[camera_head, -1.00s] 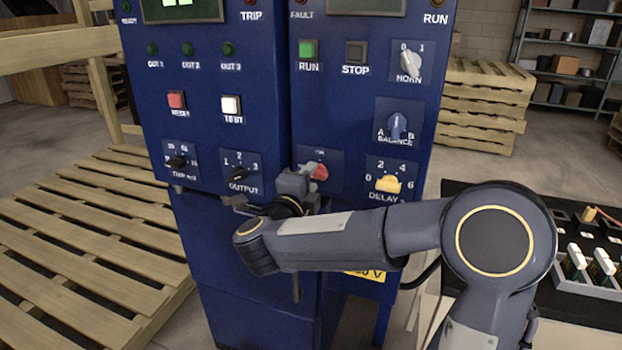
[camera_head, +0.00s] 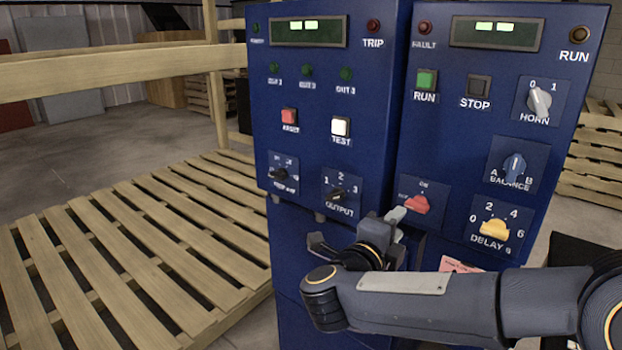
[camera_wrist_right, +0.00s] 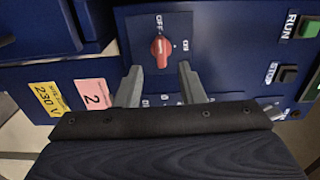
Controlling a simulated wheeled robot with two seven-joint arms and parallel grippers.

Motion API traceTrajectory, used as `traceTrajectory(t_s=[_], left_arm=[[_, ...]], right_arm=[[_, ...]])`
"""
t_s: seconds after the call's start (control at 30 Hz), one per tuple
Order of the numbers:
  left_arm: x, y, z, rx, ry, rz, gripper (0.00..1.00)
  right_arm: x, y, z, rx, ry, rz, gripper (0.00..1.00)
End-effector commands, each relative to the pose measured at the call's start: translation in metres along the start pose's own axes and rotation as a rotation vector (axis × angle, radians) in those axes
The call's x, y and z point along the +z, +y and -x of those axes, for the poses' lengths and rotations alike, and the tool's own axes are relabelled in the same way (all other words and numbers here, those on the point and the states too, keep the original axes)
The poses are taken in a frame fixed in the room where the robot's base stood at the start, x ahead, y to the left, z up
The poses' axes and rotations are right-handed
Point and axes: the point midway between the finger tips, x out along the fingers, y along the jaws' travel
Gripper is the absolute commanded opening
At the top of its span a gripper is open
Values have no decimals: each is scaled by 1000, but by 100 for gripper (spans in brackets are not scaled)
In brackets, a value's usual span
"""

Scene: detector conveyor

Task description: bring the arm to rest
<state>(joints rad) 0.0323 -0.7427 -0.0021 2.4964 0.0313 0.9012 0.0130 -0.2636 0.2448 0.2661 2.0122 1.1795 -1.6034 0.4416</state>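My right arm reaches in from the lower right in the head view. My right gripper (camera_head: 357,229) is in front of the blue cabinets, just left of and below the red rotary switch (camera_head: 416,205). In the right wrist view, the two fingers of the right gripper (camera_wrist_right: 159,69) are spread apart with nothing between them. The red switch (camera_wrist_right: 161,47) shows just beyond the fingertips, between them in the picture, with OFF and ON marks on its plate. It appears clear of the fingers. My left gripper is not in view.
The left cabinet (camera_head: 380,120) and right cabinet (camera_head: 450,125) stand close ahead, with knobs and buttons. A wooden pallet (camera_head: 130,235) lies at left, below a wooden beam (camera_head: 100,65). Stacked pallets (camera_head: 597,150) stand at far right. Grey floor shows beyond the pallet.

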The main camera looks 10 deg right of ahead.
Motion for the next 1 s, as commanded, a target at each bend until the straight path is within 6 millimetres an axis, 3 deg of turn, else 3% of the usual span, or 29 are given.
traceTrajectory(t_s=[0.13, 0.27, 0.37, 0.47, 0.57, 0.7, 1.0], left_arm=[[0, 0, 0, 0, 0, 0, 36], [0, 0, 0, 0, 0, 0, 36], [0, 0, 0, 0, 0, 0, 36], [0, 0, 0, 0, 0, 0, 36], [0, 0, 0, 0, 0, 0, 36], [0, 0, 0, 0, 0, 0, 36], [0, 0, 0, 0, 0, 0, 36]], right_arm=[[5, -9, -6, -16, -110, 12, 35], [16, -24, -6, -58, -353, 81, 35], [23, -29, 9, -99, -576, 194, 35], [22, -20, 34, -129, -788, 346, 35], [11, 2, 65, -137, -984, 527, 35], [-21, 50, 109, -102, -1221, 795, 35], [-102, 135, 172, 66, -1522, 1182, 35]])
